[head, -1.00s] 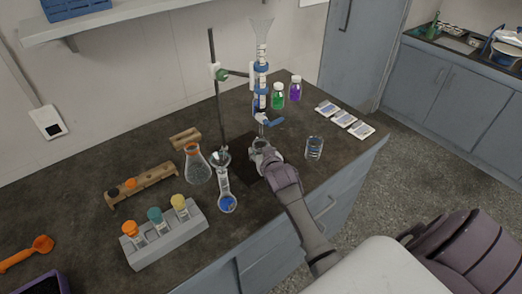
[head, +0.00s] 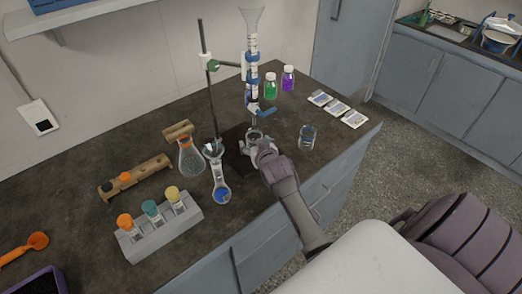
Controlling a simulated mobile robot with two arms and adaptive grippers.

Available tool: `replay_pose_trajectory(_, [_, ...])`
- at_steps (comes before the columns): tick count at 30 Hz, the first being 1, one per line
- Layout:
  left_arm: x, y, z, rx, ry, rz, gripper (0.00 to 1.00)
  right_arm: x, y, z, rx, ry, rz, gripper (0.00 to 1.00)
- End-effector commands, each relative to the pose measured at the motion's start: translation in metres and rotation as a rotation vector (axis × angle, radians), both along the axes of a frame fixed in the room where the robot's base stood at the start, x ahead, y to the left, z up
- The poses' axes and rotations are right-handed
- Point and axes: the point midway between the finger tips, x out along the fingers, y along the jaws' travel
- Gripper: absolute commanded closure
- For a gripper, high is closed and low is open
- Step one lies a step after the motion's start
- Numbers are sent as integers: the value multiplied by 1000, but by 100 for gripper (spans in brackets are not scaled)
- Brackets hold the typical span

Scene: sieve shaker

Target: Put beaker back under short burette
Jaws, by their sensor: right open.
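A small clear glass beaker (head: 255,134) stands upright on the dark base of the burette stand, under the tip of the burette (head: 253,85). The burette has a funnel on top and blue fittings. My right gripper (head: 258,146) is open low at the near side of this beaker and hides its lower part. I cannot tell whether the fingers touch the glass. My left gripper is not in view.
A second glass beaker (head: 307,137) stands to the right. Green (head: 271,88) and purple (head: 288,79) bottles stand behind.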

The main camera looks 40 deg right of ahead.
Motion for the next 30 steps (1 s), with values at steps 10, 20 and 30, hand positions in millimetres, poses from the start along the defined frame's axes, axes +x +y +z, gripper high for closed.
replay_pose_trajectory(10, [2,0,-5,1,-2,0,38,-63,20,26,0,0,0,25])
replay_pose_trajectory(20, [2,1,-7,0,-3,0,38,-93,30,41,0,0,0,25])
replay_pose_trajectory(30, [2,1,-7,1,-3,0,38,-94,30,42,0,0,0,25])
